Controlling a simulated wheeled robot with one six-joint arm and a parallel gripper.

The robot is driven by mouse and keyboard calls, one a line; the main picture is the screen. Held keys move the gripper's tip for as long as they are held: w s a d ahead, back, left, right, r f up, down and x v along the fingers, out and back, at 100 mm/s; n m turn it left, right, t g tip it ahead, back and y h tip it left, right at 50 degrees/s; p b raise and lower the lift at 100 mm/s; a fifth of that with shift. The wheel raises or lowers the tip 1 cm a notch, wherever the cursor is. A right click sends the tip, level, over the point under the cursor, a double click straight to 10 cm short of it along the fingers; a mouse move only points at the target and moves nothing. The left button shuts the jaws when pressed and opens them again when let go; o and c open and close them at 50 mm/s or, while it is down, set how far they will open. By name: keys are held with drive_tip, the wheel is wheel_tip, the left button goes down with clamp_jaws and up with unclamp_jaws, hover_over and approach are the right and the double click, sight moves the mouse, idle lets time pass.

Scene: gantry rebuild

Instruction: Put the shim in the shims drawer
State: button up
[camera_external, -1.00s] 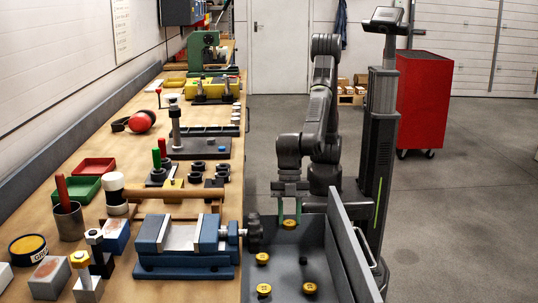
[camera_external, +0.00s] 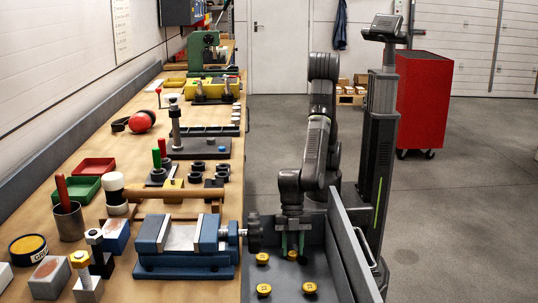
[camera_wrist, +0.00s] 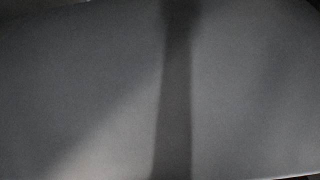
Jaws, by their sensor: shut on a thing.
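My gripper (camera_external: 292,243) is inside the open grey drawer (camera_external: 330,262) at the right side of the bench, its fingers pointing down near the drawer floor. It is shut on a small yellow round piece, seemingly the shim (camera_external: 292,254), at the fingertips. Whether the shim touches the floor I cannot tell. Similar yellow round pieces (camera_external: 264,290) lie in the drawer to the left and front. The wrist view shows only a plain grey surface (camera_wrist: 80,90) with a dark band down it; neither fingers nor shim show there. No drawer label is readable.
The drawer's tall front panel (camera_external: 353,255) with its handle stands close on the right. A blue vise (camera_external: 185,245) with a dark handle end is close on the left. The bench (camera_external: 190,205) is crowded. A red cabinet (camera_external: 424,105) stands behind on clear floor.

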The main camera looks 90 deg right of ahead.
drive_tip(key=shift+s+d+f+b, duration=0.15)
drive_tip(key=shift+d+f+b, duration=0.1)
drive_tip(key=shift+f+b, duration=0.5)
drive_tip(key=o, duration=1.1)
drive_tip(key=shift+o, duration=0.2)
drive_tip(key=shift+r, duration=0.1)
drive_tip(key=shift+r+p, duration=0.6)
drive_tip(key=shift+p, duration=0.2)
drive_tip(key=p+v, duration=0.2)
drive_tip(key=v, duration=1)
drive_tip(key=shift+a, duration=0.2)
drive_tip(key=shift+o, duration=0.4)
drive_tip(key=shift+r, duration=0.1)
